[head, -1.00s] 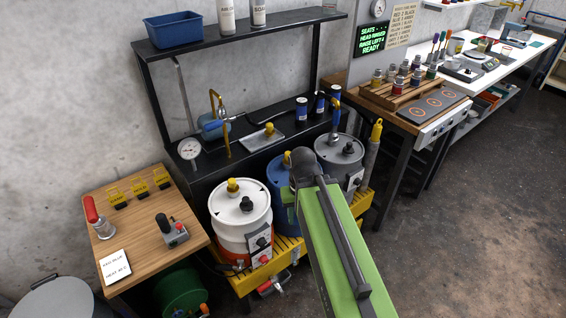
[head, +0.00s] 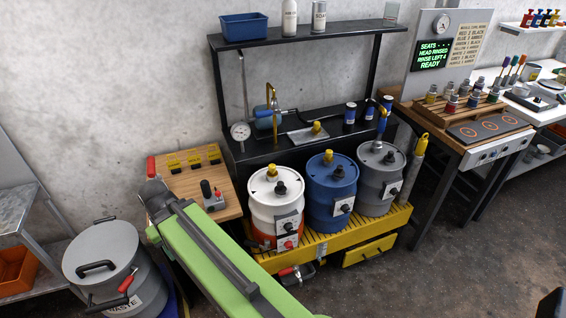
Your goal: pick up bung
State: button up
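A yellow bung (head: 271,173) stands upright on the lid of the white and orange drum (head: 275,203). Another yellow bung (head: 328,157) stands on the blue drum (head: 325,205). A third yellow bung-like piece (head: 316,127) sits on a small plate on the black bench. The grey drum (head: 372,190) shows dark fittings on its lid. My green arm reaches from the bottom up to the left, its dark end in front of the wooden table, well left of the drums. My gripper's fingers are hidden, so its state and anything in it do not show.
The drums stand on a yellow slatted pallet (head: 393,222). A wooden table (head: 228,208) with a small control box (head: 213,201) is beside them. A grey waste bin (head: 112,262) stands at the lower left. The floor at the lower right is mostly clear.

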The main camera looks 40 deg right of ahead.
aim_at(328, 157)
jog(key=u, duration=0.2)
jog(key=k, duration=0.15)
jog(key=u, duration=2.45)
jog(key=k, duration=2.5)
jog(key=z, duration=1.1)
jog(key=i, duration=1)
jog(key=z, duration=0.05)
